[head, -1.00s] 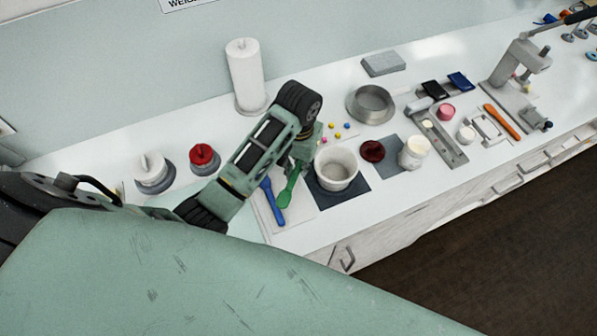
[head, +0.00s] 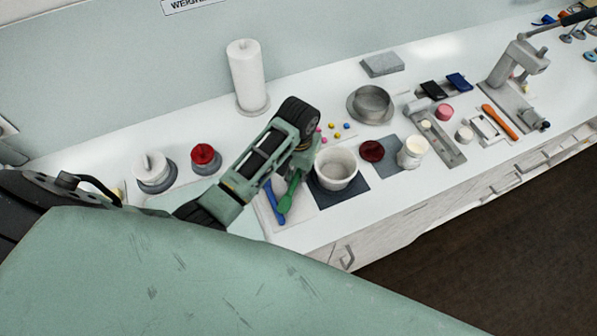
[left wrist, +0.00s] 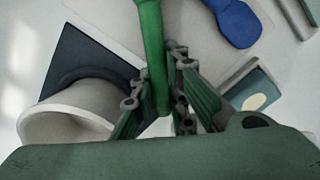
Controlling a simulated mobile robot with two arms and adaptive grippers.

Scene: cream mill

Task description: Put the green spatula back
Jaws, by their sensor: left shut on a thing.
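The green spatula (head: 287,200) is over the pale mat (head: 302,211), right beside the blue spatula (head: 273,203). My left gripper (head: 298,170) is shut on its upper end. In the left wrist view, the green spatula (left wrist: 150,45) runs between the fingers of my left gripper (left wrist: 163,105), and the blue spatula (left wrist: 238,22) shows to the right. I cannot tell whether the green spatula touches the mat. My right gripper is not in view.
A white mortar (head: 336,168) stands on a dark mat just right of my left gripper. Small coloured beads (head: 337,131) lie behind it. A paper roll (head: 247,77) and a red-topped item (head: 204,157) stand to the left. The counter's front edge is close.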

